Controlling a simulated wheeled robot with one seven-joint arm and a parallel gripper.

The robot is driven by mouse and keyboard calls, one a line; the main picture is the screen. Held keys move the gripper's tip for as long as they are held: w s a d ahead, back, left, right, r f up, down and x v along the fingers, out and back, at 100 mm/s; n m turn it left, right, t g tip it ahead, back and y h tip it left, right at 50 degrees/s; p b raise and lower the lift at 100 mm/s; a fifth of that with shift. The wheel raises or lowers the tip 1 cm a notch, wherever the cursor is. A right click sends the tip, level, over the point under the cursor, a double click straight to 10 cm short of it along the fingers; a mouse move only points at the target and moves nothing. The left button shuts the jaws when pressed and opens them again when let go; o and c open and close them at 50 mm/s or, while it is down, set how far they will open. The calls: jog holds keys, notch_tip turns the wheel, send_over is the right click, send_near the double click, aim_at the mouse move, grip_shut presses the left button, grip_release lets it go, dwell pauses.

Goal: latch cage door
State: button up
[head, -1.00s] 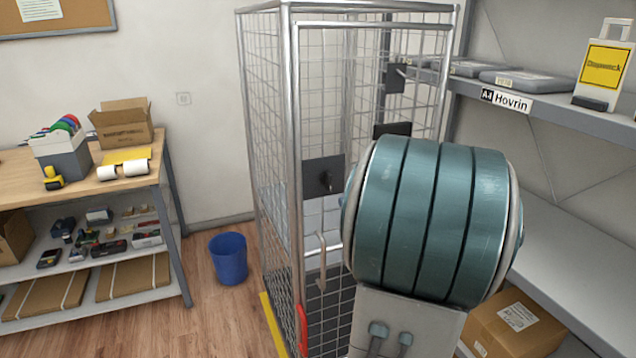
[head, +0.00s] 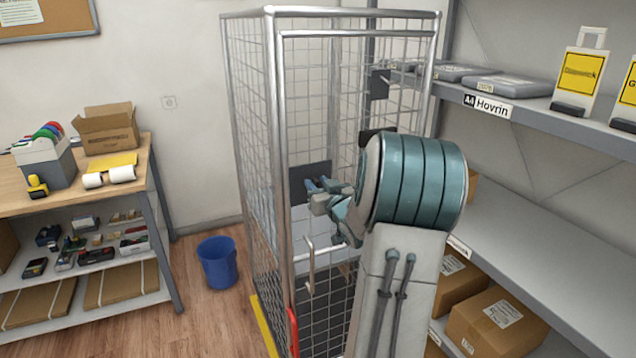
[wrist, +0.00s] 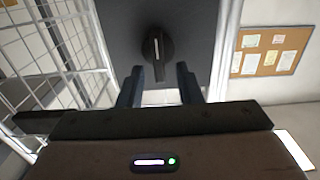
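The wire cage (head: 270,150) stands in the middle of the head view, with its mesh door (head: 335,36) on the front. I cannot tell whether the door sits fully flush. A dark latch plate (head: 298,180) is fixed at mid height on the door's left side. In the wrist view, the latch plate (wrist: 205,20) carries a round black knob (wrist: 157,46) with a pale line standing upright. My gripper (head: 316,190) is in front of the plate. Its fingers (wrist: 159,78) are apart, with the knob just beyond and between the tips. My gripper hides the knob in the head view.
A pale door handle (head: 311,267) is below the plate. A shelf rack (head: 540,118) with cartons (head: 495,320) stands close on the right. A workbench (head: 145,165) and a blue bin (head: 217,263) are at left. Floor is clear between bin and bench.

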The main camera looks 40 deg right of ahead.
jog(key=shift+w, duration=0.25)
grip_shut()
